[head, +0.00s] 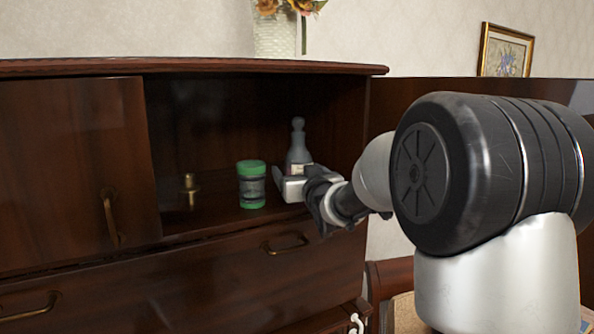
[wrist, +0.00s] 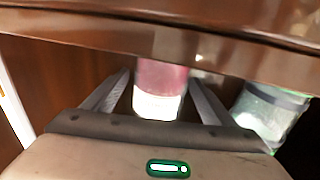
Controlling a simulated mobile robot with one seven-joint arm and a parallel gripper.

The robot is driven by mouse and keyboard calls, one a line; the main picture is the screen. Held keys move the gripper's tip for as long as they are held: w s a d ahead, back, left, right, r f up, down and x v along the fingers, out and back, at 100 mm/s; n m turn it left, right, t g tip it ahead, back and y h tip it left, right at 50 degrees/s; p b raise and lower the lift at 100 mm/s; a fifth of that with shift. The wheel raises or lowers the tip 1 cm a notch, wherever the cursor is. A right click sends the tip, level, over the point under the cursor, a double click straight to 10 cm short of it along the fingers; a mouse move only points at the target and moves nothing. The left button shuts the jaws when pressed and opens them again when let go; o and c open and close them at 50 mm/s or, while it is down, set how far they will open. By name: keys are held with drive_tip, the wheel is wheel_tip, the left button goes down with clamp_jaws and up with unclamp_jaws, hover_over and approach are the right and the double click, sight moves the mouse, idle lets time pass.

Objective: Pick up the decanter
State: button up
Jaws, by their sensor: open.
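The decanter (head: 298,147) is a grey, long-necked bottle with a rounded stopper, standing upright in the open cabinet compartment. My gripper (head: 288,184) is in front of its lower part in the head view and hides its base. In the wrist view, the decanter (wrist: 160,92) shows as a pinkish body with a white label between the two spread fingers of my gripper (wrist: 161,82). The gripper is open, with a gap visible beside the decanter. Whether either finger touches it cannot be told.
A green-lidded jar (head: 251,186) stands just left of the gripper and shows close to one finger in the wrist view (wrist: 268,112). A small brass object (head: 189,188) is further left. The cabinet top (head: 200,66) overhangs the compartment, and its right side wall (head: 345,125) is near.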

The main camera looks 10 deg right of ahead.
drive_tip(key=c, duration=1.7)
drive_tip(key=shift+r, duration=0.2)
drive_tip(key=shift+r, duration=0.1)
